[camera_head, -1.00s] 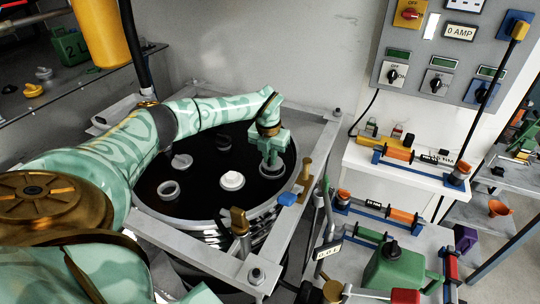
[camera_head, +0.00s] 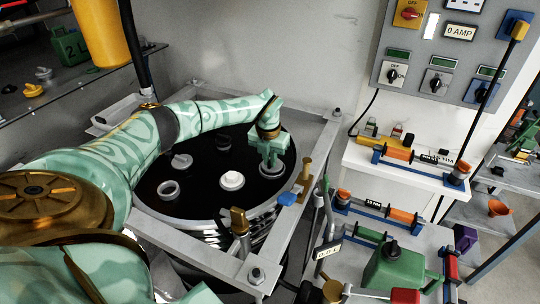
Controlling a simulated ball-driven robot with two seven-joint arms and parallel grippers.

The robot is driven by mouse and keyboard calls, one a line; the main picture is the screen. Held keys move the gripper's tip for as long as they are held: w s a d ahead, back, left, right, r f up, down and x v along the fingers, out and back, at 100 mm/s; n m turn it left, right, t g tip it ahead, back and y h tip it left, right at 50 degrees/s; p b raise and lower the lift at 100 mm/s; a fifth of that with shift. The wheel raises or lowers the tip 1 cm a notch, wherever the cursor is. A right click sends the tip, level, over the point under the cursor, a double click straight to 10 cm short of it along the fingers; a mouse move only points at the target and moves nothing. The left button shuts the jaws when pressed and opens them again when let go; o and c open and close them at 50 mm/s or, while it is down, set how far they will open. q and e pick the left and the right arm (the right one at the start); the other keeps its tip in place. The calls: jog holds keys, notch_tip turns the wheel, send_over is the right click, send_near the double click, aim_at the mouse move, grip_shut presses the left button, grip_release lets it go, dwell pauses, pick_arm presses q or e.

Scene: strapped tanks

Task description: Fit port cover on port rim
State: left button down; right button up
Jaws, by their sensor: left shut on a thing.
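A round black tank top (camera_head: 203,199) carries several ports. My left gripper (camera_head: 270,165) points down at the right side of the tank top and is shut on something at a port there. A pale ring, which looks like the port rim (camera_head: 270,174), shows just under the fingers. The held piece, likely the port cover, is mostly hidden by the fingers, and I cannot tell whether it is seated. A white capped port (camera_head: 232,180) is at the middle, an open white ring (camera_head: 168,189) at the left and a grey cap (camera_head: 181,161) behind it. My right gripper is not in view.
A grey frame (camera_head: 318,150) surrounds the tank, with brass clamps (camera_head: 240,221) and a blue piece (camera_head: 289,198) on its near right side. Torque tools (camera_head: 398,152) lie on the white shelf at right. A green can (camera_head: 394,268) stands below them.

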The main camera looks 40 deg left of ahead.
aim_at(268, 170)
pick_arm(q)
jog(key=shift+f+b, duration=0.3)
jog(key=shift+f, duration=0.4)
jog(key=c, duration=1.4)
grip_release()
jog(key=shift+r, duration=0.15)
notch_tip(268, 170, up, 16)
jog(key=s+p, duration=0.1)
jog(key=p, duration=0.2)
jog(key=shift+s+d, duration=0.2)
jog(key=shift+r, duration=0.15)
